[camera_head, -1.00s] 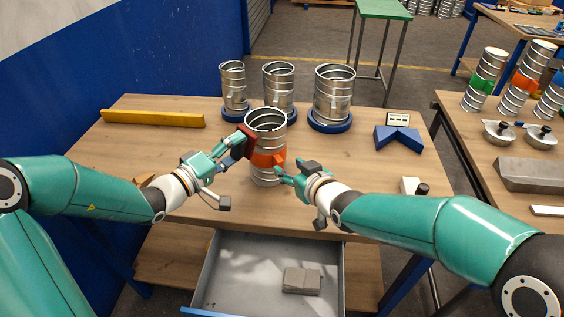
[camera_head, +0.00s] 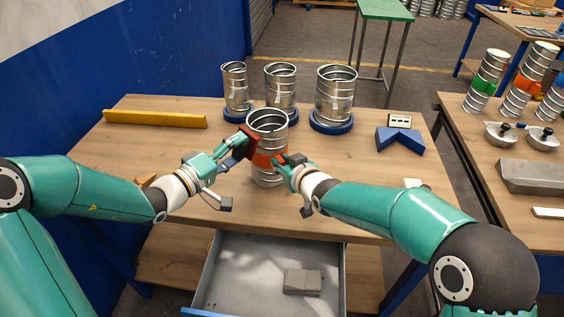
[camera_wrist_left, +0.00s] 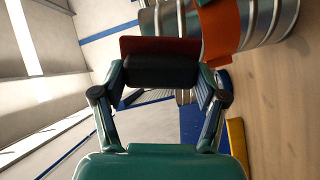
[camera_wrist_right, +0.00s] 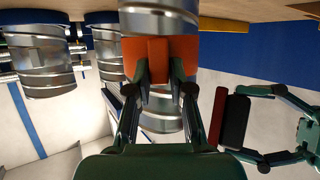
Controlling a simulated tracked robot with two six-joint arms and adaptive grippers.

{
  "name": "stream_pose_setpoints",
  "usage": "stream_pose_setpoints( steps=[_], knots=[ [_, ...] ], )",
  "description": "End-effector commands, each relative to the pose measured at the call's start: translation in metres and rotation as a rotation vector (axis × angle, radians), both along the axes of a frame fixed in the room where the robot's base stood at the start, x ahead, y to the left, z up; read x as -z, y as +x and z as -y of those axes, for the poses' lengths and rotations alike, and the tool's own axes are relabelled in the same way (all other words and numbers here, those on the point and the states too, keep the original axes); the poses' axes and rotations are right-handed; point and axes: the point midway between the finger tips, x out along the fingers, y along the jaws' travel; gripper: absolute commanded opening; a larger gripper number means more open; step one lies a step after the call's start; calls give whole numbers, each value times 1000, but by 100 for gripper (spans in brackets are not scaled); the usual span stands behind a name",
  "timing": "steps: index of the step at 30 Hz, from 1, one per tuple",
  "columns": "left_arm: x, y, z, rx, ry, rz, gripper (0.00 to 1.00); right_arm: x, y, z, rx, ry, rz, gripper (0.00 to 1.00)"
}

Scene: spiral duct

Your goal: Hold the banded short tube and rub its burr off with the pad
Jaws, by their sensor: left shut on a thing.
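The short metal tube (camera_head: 267,121) with an orange band (camera_head: 262,160) stands upright near the table's front edge. In the right wrist view the band (camera_wrist_right: 187,50) has an orange tab (camera_wrist_right: 158,62). My right gripper (camera_wrist_right: 158,82) is open, its fingers on either side of this tab with small gaps. In the head view my right gripper (camera_head: 283,163) is at the tube's right. My left gripper (camera_head: 236,150) is shut on the dark pad with a red face (camera_head: 248,138), left of the tube's upper part. The pad (camera_wrist_left: 160,68) is close to the tube; contact is unclear. I cannot make out the burr.
Several plain tubes stand in blue rings (camera_head: 331,122) at the table's back. A yellow bar (camera_head: 153,118) lies back left, a blue angled block (camera_head: 399,138) back right. An open drawer (camera_head: 243,270) below holds a grey block (camera_head: 303,281).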

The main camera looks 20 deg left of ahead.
Motion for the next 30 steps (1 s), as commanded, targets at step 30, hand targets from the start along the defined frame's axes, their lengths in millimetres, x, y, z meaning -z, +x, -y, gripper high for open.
stream_pose_setpoints(
  steps=[30],
  knots=[
    [18,9,2,-2,-1,0,44,0,0,0,0,0,-1,0]
  ],
)
